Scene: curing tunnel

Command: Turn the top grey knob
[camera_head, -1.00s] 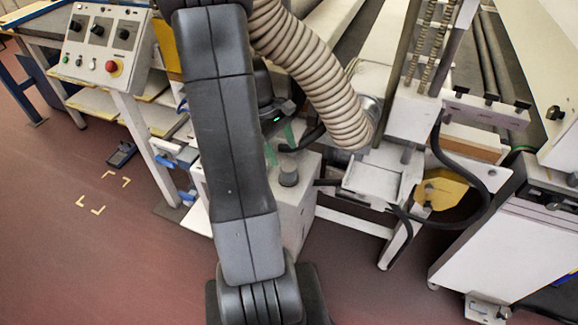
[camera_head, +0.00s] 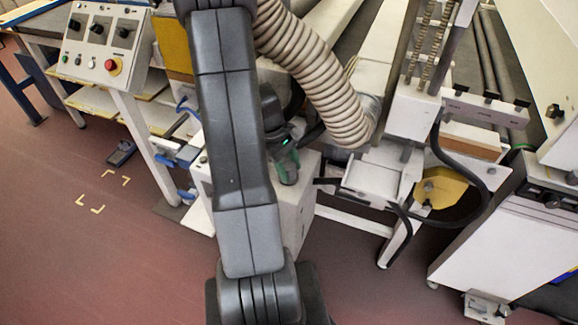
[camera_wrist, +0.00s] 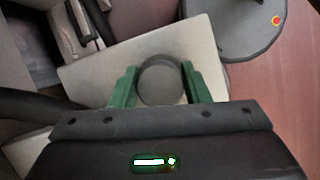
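The grey knob (camera_wrist: 160,80) is a round, dark grey cylinder on top of a pale box (camera_wrist: 92,72). In the wrist view it lies between the green fingertips of my gripper (camera_wrist: 160,76), one on each side. The fingers are spread, and their tips are very close to the knob's sides; contact is not clear. In the head view my gripper (camera_head: 287,168) points down over the box (camera_head: 308,190) and hides the knob.
A ribbed hose (camera_head: 318,80) runs close behind my arm. A white bracket (camera_head: 372,182) and dark cables are right of the box. A control panel (camera_head: 103,42) stands at the upper left. The red floor in front is open.

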